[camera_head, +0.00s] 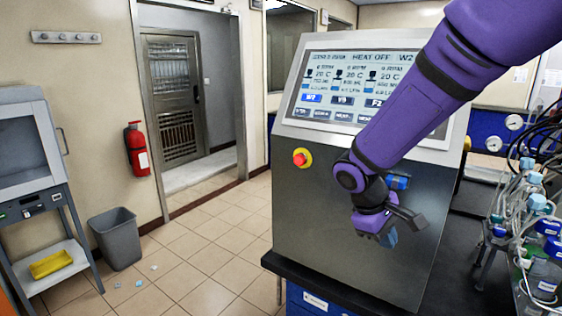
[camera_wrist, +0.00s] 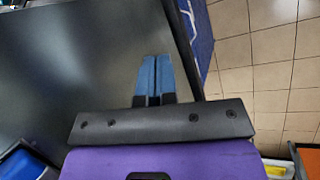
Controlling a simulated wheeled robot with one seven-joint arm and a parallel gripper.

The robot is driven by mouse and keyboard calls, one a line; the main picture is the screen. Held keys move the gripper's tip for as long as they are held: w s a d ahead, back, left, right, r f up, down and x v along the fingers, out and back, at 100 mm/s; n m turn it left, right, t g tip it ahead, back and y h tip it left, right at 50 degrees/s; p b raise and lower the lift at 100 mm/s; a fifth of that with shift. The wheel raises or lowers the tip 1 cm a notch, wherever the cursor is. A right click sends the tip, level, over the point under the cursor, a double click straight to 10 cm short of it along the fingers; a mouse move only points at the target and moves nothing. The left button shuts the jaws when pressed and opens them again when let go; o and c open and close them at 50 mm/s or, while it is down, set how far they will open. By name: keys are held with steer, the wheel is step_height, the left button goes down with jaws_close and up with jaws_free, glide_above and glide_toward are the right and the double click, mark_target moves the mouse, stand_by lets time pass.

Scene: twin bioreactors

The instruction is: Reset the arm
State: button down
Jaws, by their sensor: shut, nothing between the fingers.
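My purple arm (camera_head: 420,85) reaches in from the upper right, in front of the grey bioreactor console (camera_head: 320,210). My gripper (camera_head: 387,238) hangs at its end before the console's lower front panel. In the wrist view, my gripper (camera_wrist: 155,60) shows two blue fingers side by side, closed together with nothing between them. The panel's grey surface fills the left of that view. Whether the fingertips touch the panel I cannot tell. The console's screen (camera_head: 345,85) reads "HEAT OFF", and my arm covers part of its right side.
A red emergency button (camera_head: 301,158) on a yellow ring sits left of my wrist. Bottles and tubing (camera_head: 535,230) crowd the bench at right. A grey bin (camera_head: 117,238) and a cart with a yellow tray (camera_head: 50,264) stand at left. The tiled floor between is mostly clear.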

steer(key=s+d+r+m+t+y, duration=0.2)
steer(key=s+d+r+m, duration=0.2)
steer(key=s+r, duration=0.4)
steer(key=s+d+r+m+t+y, duration=0.3)
steer(key=s+r, duration=0.5)
steer(key=s, duration=0.4)
steer(key=shift+d+m, duration=0.4)
steer(key=shift+d, duration=0.2)
steer(key=shift+r, duration=0.1)
